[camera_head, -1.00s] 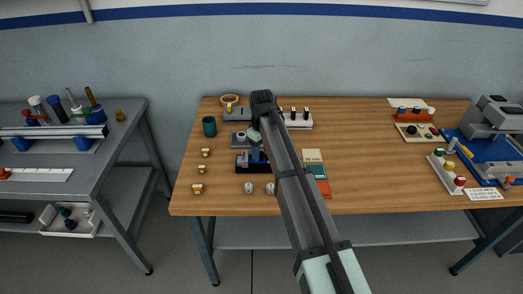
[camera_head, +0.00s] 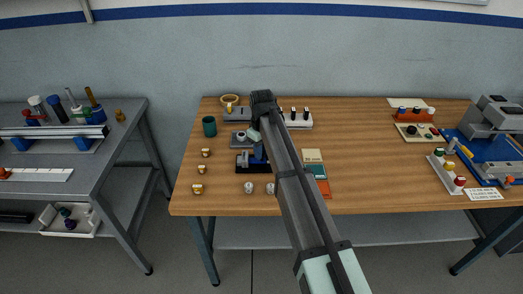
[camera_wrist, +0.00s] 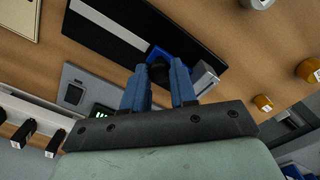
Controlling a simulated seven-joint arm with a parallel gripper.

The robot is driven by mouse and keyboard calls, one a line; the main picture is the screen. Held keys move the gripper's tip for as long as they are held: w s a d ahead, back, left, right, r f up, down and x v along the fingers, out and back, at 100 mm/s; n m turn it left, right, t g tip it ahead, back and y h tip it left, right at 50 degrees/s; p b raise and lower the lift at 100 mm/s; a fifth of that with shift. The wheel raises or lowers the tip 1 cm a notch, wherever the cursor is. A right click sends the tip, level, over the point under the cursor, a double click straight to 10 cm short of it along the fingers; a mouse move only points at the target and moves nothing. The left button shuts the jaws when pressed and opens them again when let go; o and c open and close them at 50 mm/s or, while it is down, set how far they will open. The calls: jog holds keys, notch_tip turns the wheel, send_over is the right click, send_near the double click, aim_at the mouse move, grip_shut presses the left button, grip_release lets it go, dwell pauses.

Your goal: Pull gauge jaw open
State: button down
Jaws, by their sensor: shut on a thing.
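The gauge has a black base (camera_wrist: 105,30) with a pale strip, a blue jaw part (camera_wrist: 157,50) and a light grey block (camera_wrist: 205,78) in the wrist view. In the head view the gauge (camera_head: 243,162) sits on the wooden bench, partly hidden by my arm. My gripper (camera_wrist: 160,72) has blue fingers on either side of a small black knob (camera_wrist: 158,73) on the jaw and is shut on it. The gripper also shows small in the head view (camera_head: 258,153). The fingers hide part of the jaw, so I cannot tell its exact opening.
A grey device (camera_wrist: 85,90) and a white rack with black pegs (camera_wrist: 30,125) stand close by. Several small gold-coloured pieces (camera_head: 202,170) lie left of the gauge, with silver knobs (camera_head: 249,187) in front.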

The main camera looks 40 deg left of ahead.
jog(key=w+d, duration=0.5)
jog(key=c, duration=0.9)
grip_release()
jog(key=shift+r, duration=0.15)
jog(key=shift+r, duration=0.3)
notch_tip(320, 180, up, 13)
